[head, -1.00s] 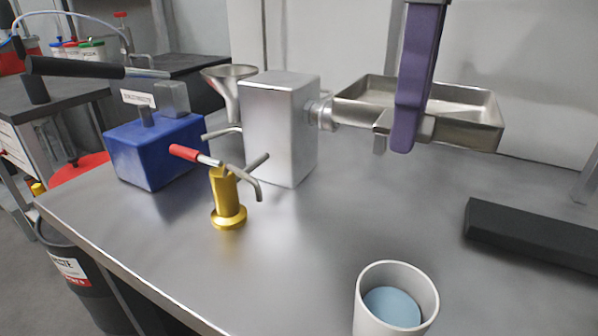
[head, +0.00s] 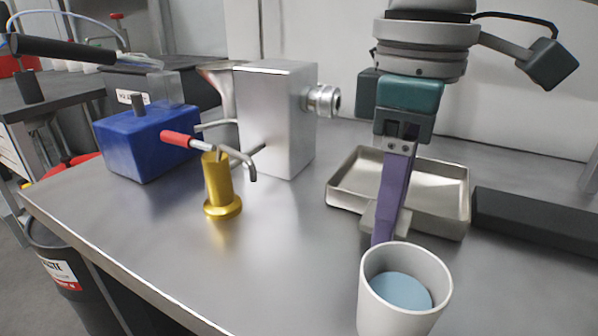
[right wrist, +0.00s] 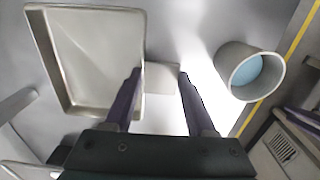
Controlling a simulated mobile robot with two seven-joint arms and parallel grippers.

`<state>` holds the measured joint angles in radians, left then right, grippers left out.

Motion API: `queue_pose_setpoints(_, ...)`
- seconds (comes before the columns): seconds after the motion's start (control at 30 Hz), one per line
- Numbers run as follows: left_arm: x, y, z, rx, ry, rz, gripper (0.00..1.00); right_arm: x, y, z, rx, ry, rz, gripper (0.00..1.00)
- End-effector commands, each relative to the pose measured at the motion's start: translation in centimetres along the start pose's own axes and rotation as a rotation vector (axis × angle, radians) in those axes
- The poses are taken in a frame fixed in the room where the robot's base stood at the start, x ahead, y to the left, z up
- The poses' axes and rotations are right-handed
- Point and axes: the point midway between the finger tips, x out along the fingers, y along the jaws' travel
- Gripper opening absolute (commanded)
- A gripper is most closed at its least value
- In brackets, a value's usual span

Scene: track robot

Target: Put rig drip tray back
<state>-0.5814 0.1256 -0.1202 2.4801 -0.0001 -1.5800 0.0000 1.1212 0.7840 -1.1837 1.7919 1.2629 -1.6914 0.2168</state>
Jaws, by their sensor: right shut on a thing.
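The drip tray (head: 345,200) is a shallow, rectangular metal pan with a small tab (right wrist: 160,78) on its near side. My right gripper (head: 382,230) has its purple fingers shut on that tab. The tray is low over the table, right of the silver rig box (head: 275,125); I cannot tell whether it touches the tabletop. The tray (right wrist: 42,60) lies left of the fingers in the right wrist view. The round metal fitting (head: 322,100) on the rig's right side is bare and apart from the tray.
A white cup (head: 372,305) with blue contents stands close in front of the gripper. A black bar (head: 530,222) lies right of the tray. A gold post (head: 218,185), a red-handled lever (head: 180,139) and a blue box (head: 150,145) are left. The front middle tabletop is clear.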

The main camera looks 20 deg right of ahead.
Motion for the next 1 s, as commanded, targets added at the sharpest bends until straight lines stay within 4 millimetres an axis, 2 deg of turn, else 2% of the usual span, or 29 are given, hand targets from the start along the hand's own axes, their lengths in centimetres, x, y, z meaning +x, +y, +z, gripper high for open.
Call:
queue_pose_setpoints(0.1, -0.2, 0.0, -0.1, 0.000, 0.001, 0.000, 0.50, 0.1, 0.0, 0.0, 0.000, 0.000, 0.000, 0.00)
queue_pose_setpoints(0.13, -0.2, 0.0, -0.1, -0.001, 0.001, 0.000, 0.50, 0.2, 0.0, 0.0, 0.000, 0.000, 0.000, 0.57)
queue_pose_setpoints(0.4, -0.1, 0.1, -0.1, -0.006, 0.002, 0.004, 0.50, 0.2, 0.0, 0.0, 0.000, 0.001, 0.000, 0.86)
queue_pose_setpoints(0.7, 0.1, 0.2, -0.1, -0.010, 0.003, 0.007, 0.50, 0.0, 0.0, 0.0, 0.000, 0.002, 0.001, 0.86)
queue_pose_setpoints(0.87, -1.1, 0.2, -0.5, -0.010, 0.003, 0.007, 0.50, -2.9, 0.0, -0.1, 0.000, 0.003, 0.002, 0.86)
queue_pose_setpoints(1.0, -2.1, 0.1, -0.8, -0.009, 0.003, 0.006, 0.50, -6.3, 0.0, -0.1, -0.001, 0.005, 0.001, 0.86)
